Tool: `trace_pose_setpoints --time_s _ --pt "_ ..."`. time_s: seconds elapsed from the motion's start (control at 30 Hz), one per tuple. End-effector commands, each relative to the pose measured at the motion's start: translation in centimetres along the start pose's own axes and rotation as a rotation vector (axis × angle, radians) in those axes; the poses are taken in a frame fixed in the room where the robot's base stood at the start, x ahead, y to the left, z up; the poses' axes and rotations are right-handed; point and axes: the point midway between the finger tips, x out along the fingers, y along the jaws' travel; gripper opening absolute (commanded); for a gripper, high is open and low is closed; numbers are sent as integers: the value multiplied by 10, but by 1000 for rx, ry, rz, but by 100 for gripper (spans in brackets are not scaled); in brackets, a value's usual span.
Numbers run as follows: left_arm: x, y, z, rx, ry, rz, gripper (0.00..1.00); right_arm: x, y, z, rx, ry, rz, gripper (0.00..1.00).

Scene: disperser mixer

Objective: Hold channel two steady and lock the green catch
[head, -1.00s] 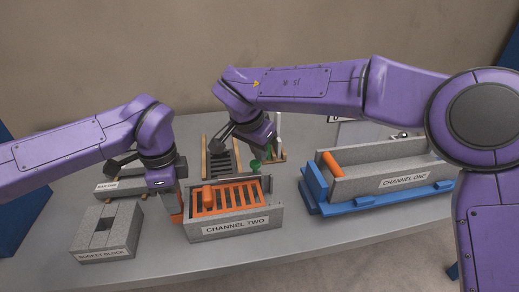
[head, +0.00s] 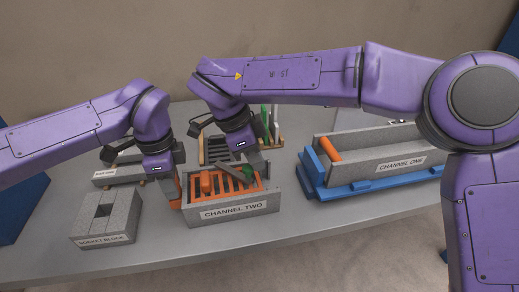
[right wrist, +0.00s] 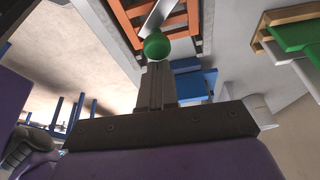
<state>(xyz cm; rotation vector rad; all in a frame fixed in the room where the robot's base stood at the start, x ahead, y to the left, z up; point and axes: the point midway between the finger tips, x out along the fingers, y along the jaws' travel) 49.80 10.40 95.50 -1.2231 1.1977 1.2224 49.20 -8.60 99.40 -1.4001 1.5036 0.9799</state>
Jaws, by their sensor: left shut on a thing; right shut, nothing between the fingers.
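Channel two (head: 206,215) is a grey labelled trough with an orange slatted grate (head: 208,184) on top. My left gripper (head: 170,190) is at its left end, shut on what appears to be that end; the contact is partly hidden. The green catch is a grey bar with a green ball knob (head: 248,173), lying over the right part of the grate. In the right wrist view the green knob (right wrist: 156,46) is just beyond the fingertips of my right gripper (right wrist: 158,66), and the bar runs away over the grate. That gripper is shut and empty; whether it touches the knob is unclear.
Channel one (head: 385,172) stands in a blue cradle (head: 385,188) at the right. The socket block (head: 92,225) is at the front left. A dark slatted rack (head: 220,150) and upright green piece (head: 265,115) stand behind channel two. The table front is clear.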

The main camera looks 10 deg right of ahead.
Motion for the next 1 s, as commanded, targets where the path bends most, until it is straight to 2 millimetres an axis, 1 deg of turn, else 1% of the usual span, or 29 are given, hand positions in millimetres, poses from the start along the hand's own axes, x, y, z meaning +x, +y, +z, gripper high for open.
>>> trace_pose_setpoints --time_s 0.03,0.2,0.5,0.77,1.0 --pt "3 2 0 2 -3 7 0 0 5 5 35 -1 18 0" --pt "3 2 -1 3 -3 7 0 -3 18 15 185 -1 73 0" --pt "3 2 -1 4 -3 8 0 -11 33 33 426 -2 157 0" --pt "3 2 -1 5 -3 9 0 -11 31 32 422 -2 153 0" --pt "3 3 -1 7 -2 10 0 -12 21 35 422 -2 151 0"
